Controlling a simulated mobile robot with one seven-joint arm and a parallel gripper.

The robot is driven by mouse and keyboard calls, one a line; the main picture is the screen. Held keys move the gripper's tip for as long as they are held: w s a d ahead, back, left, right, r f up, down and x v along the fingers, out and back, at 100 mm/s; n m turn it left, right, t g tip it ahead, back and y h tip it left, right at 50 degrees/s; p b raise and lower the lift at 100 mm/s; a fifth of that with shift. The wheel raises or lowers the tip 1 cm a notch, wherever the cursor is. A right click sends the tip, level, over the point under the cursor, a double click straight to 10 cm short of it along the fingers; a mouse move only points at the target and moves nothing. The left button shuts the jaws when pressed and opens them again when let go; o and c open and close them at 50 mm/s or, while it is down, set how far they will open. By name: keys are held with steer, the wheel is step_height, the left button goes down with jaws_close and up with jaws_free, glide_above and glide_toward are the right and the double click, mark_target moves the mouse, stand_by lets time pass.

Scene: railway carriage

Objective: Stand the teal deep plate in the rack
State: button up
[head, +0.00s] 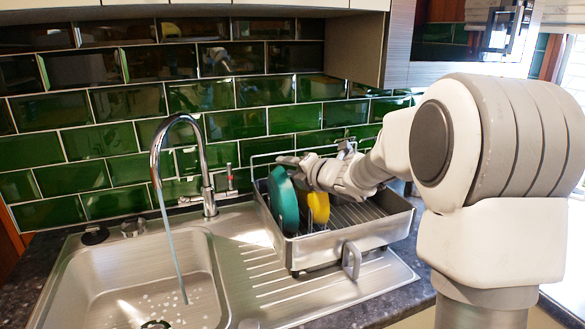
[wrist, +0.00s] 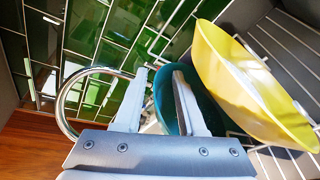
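The teal deep plate (head: 284,203) stands on edge at the left end of the metal dish rack (head: 345,248). In the wrist view the teal plate (wrist: 205,112) shows behind and between my fingers. My gripper (head: 288,161) is at the plate's upper rim. In the wrist view my gripper (wrist: 161,75) has its fingers apart on either side of the rim, with a gap beside the left finger. The right finger covers part of the plate's inside. The plate's lower edge is hidden by the rack wall.
A yellow plate (head: 318,206) stands just right of the teal one; it is large in the wrist view (wrist: 240,85). The sink (head: 140,285), tap (head: 207,175) and running water are to the left. The rack's right part is empty. A cabinet (head: 355,50) hangs above.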

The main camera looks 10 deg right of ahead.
steer(key=p+v, duration=0.1)
steer(key=v, duration=1.6)
steer(key=shift+s, duration=0.2)
steer(key=shift+r, duration=0.15)
